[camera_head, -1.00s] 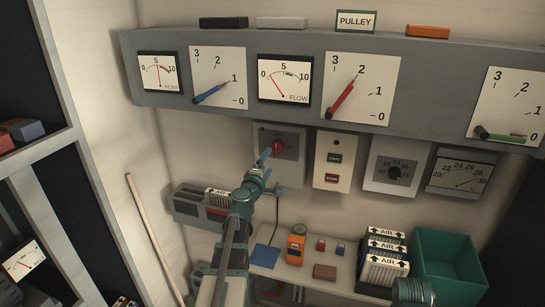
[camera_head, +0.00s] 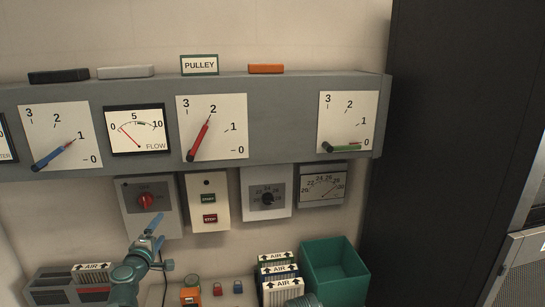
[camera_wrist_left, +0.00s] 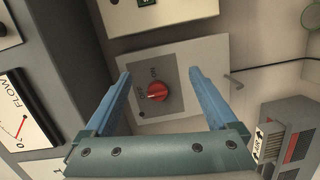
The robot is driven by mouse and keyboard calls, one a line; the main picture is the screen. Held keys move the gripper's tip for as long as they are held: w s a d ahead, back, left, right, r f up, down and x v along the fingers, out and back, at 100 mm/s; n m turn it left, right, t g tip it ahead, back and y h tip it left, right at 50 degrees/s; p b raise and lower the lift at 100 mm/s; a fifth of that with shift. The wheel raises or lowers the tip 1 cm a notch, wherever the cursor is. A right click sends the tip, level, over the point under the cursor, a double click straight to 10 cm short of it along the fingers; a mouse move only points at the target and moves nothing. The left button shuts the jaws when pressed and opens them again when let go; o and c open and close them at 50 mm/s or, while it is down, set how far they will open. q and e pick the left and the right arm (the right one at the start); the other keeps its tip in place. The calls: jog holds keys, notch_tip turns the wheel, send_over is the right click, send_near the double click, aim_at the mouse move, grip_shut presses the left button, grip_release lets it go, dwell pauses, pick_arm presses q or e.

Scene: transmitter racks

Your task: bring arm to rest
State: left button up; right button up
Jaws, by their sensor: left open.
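My left gripper (camera_head: 155,228) comes up from the lower left in the head view, in front of the grey switch box (camera_head: 170,218). Its two blue fingers are apart and empty, as the left wrist view (camera_wrist_left: 158,75) also shows. The red rotary knob (camera_head: 145,201) on the box shows between the fingers in the left wrist view (camera_wrist_left: 157,91), beyond them and not gripped.
A grey beam (camera_head: 285,115) with dials and coloured levers runs above. A START/STOP panel (camera_head: 208,183) and a thermostat dial (camera_head: 267,195) are to the right. Below are a green bin (camera_head: 335,270), AIR filters (camera_head: 280,284) and a dark cabinet (camera_head: 450,150) at the right.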

pick_arm(q)
jog(key=d+f+m+g+h+b, duration=0.1)
jog(key=d+f+m+g+h, duration=0.2)
jog(key=d, duration=0.6)
jog(key=d+f+m+g+h+b, duration=0.1)
jog(key=d+f+m+h, duration=0.3)
jog(key=d, duration=0.6)
jog(key=s+d+f+m+g+b, duration=0.3)
jog(key=s+d+f+m+g, duration=0.3)
jog(key=s+d+f+m, duration=0.45)
jog(key=s+d+f+m+g+y+b, duration=0.3)
jog(key=s+f+g+y, duration=0.4)
jog(key=s+f, duration=0.5)
jog(key=s, duration=0.4)
jog(key=shift+d+m+g, duration=0.35)
jog(key=shift+d+g, duration=0.05)
